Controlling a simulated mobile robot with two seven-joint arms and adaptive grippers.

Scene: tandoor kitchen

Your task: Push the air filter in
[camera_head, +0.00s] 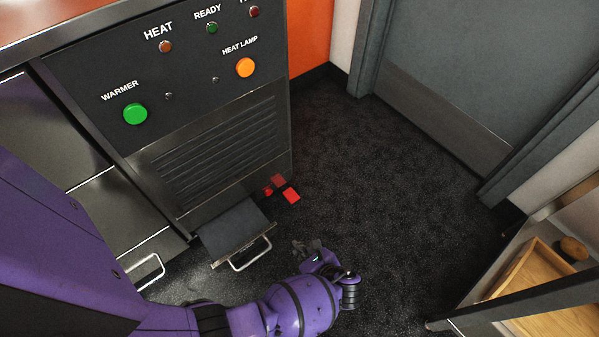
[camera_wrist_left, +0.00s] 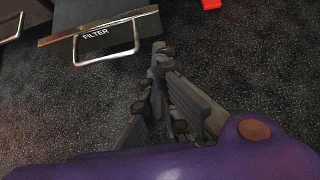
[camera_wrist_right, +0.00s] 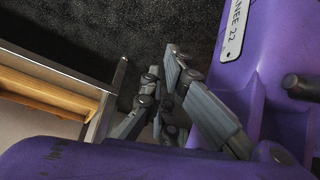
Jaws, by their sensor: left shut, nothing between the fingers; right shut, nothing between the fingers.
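The air filter (camera_head: 234,229) is a dark flat drawer with a metal handle, low on the front of the dark cabinet, and it sticks out from the cabinet. In the left wrist view the filter (camera_wrist_left: 97,31) bears the word FILTER, and its handle (camera_wrist_left: 107,45) loops toward me. My left gripper (camera_head: 300,247) is shut and empty, low over the floor, to the right of the handle and apart from it; it also shows in the left wrist view (camera_wrist_left: 160,50). My right gripper (camera_wrist_right: 163,62) is shut and empty in the right wrist view, above dark floor.
The cabinet has a vent grille (camera_head: 220,150) and a green button (camera_head: 135,113). Red pieces (camera_head: 291,195) lie on the floor beside the cabinet. A shelf with a wooden tray (camera_head: 540,285) stands at the right. The dark floor (camera_head: 400,190) between is clear.

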